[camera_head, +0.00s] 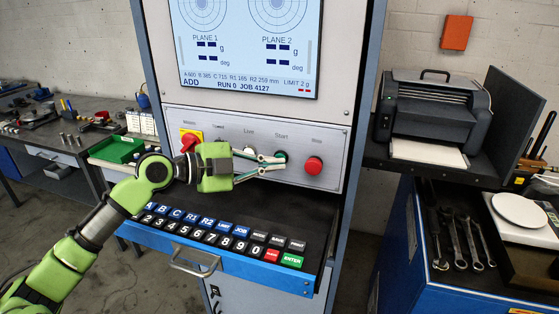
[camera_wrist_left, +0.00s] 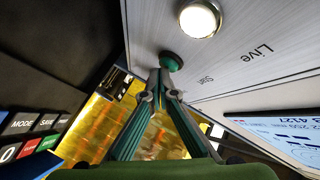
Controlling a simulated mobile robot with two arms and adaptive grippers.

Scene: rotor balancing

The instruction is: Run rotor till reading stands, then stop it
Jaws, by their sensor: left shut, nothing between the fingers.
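The machine's screen (camera_head: 243,45) shows PLANE 1 and PLANE 2, dashes in place of g and deg figures, and "RUN 0 JOB 4127". On the panel below, my left gripper (camera_head: 281,160) is shut and empty, its tips at the green Start button (camera_head: 281,154). In the left wrist view the fingertips (camera_wrist_left: 160,76) overlap the lower edge of the Start button (camera_wrist_left: 171,61); I cannot tell whether they touch it. The Live lamp (camera_wrist_left: 199,19) is pale and bright. The red stop button (camera_head: 314,166) is just right of the fingers. My right gripper is out of view.
A keypad shelf (camera_head: 265,272) juts out below the panel, under my left arm. A red mains switch (camera_head: 190,141) on a yellow plate is at the panel's left. A printer (camera_head: 432,112) stands right, above wrenches (camera_head: 463,240) and a white scale (camera_head: 520,212).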

